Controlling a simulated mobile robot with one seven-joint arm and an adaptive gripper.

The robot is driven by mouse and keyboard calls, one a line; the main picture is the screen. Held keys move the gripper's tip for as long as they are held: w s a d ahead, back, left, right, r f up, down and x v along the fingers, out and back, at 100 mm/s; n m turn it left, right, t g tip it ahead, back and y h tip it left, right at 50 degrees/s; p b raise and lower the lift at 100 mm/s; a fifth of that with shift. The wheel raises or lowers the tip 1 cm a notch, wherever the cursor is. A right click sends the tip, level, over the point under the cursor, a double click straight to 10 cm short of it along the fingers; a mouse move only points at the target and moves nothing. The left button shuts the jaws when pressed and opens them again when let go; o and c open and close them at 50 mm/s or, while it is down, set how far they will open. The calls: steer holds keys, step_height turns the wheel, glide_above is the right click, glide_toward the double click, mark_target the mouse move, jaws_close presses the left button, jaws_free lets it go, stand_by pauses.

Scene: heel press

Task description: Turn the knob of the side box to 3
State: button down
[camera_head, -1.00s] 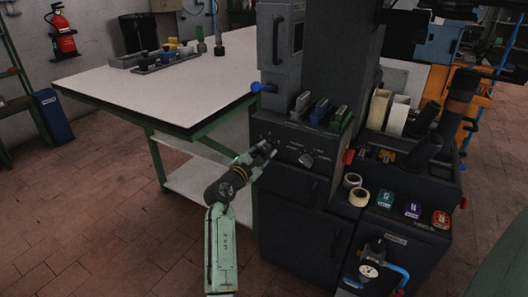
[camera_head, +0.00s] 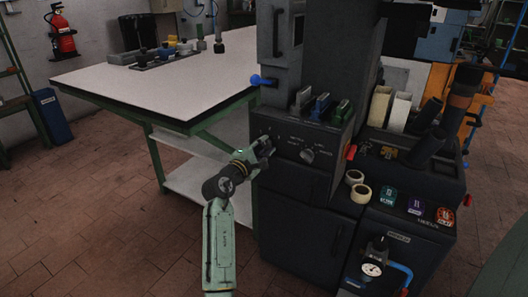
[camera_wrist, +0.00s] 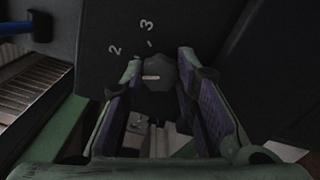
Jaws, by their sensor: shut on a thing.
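The side box (camera_head: 325,172) is a dark cabinet front beside the workbench, with white markings on its panel. My gripper (camera_head: 266,147) is at the left part of this panel and hides the knob there. In the wrist view my gripper (camera_wrist: 158,72) has one finger on each side of the dark round knob (camera_wrist: 162,84) and is shut on it. A short white pointer line on the knob lies nearly level in the picture. The numeral 2 is up and left of the knob, and the numeral 3 is above it. The knob's lower part is partly hidden.
Another knob (camera_head: 307,156) is on the same panel, right of my gripper. Several handled items (camera_head: 321,106) stand on top of the box. A blue-ended lever (camera_head: 262,81) sticks out above. The white workbench (camera_head: 150,85) is at the left, with open floor in front.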

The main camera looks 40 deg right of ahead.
steer(key=m+b, duration=0.1)
steer(key=m, duration=0.1)
steer(key=m+b, duration=0.3)
steer(key=m, duration=0.1)
steer(key=shift+f+m+b, duration=0.25)
steer(key=shift+m+b, duration=0.05)
steer(key=shift+b, duration=0.1)
steer(key=m+b, duration=0.3)
steer(key=m, duration=0.1)
steer(key=shift+r+m+b, duration=0.15)
steer(key=shift+m+b, duration=0.75)
steer(key=shift+m, duration=0.3)
steer(key=c, duration=1.2)
jaws_free()
steer(key=shift+c, duration=0.2)
steer(key=v, duration=1.2)
